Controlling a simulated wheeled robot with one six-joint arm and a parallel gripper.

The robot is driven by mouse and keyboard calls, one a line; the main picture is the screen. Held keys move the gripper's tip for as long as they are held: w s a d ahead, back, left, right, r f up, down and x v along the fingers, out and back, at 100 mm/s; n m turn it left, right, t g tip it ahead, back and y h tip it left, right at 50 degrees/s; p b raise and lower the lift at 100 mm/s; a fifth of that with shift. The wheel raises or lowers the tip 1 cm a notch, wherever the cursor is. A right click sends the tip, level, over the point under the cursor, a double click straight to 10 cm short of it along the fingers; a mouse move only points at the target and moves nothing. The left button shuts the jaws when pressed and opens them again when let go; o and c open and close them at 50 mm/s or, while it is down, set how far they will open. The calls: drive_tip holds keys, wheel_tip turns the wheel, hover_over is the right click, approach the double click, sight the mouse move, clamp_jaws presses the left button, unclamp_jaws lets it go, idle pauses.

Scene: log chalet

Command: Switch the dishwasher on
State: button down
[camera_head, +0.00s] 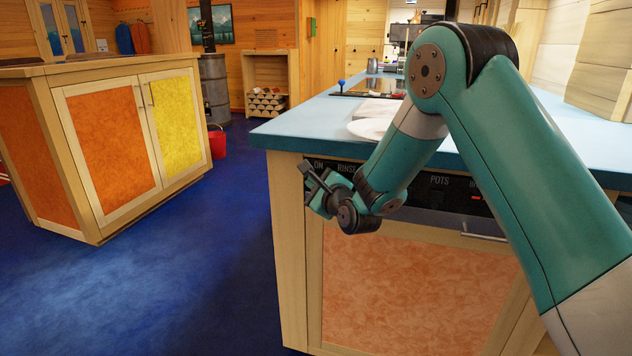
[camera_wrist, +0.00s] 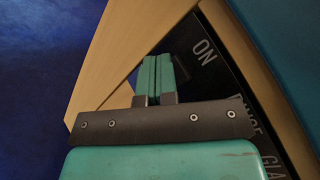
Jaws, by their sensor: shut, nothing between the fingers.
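The dishwasher (camera_head: 420,285) is built into the blue-topped counter, with an orange front. The panel also shows in the wrist view (camera_wrist: 232,70), with the ON label (camera_wrist: 203,50) just right of the fingers. My gripper (camera_head: 314,178) is shut and empty at the panel's left end, near the ON label. In the wrist view its closed teal fingers (camera_wrist: 158,76) point toward the panel's end. I cannot tell whether they touch it.
The dishwasher handle (camera_head: 484,236) is at the right of its front. White plates (camera_head: 370,129) lie on the blue worktop (camera_head: 290,130) above. A wooden island (camera_head: 100,150) with orange and yellow doors stands left. Blue floor lies clear between them. A red bucket (camera_head: 217,143) stands behind.

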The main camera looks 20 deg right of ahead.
drive_tip(key=shift+s+a+p, duration=0.4)
drive_tip(key=shift+s, duration=0.15)
drive_tip(key=s+a+b, duration=0.2)
drive_tip(key=s, duration=0.1)
drive_tip(key=s+a+b, duration=0.1)
drive_tip(key=shift+s+a, duration=0.25)
drive_tip(key=shift+s, duration=0.15)
idle(0.3)
drive_tip(key=shift+s, duration=0.1)
idle(1.2)
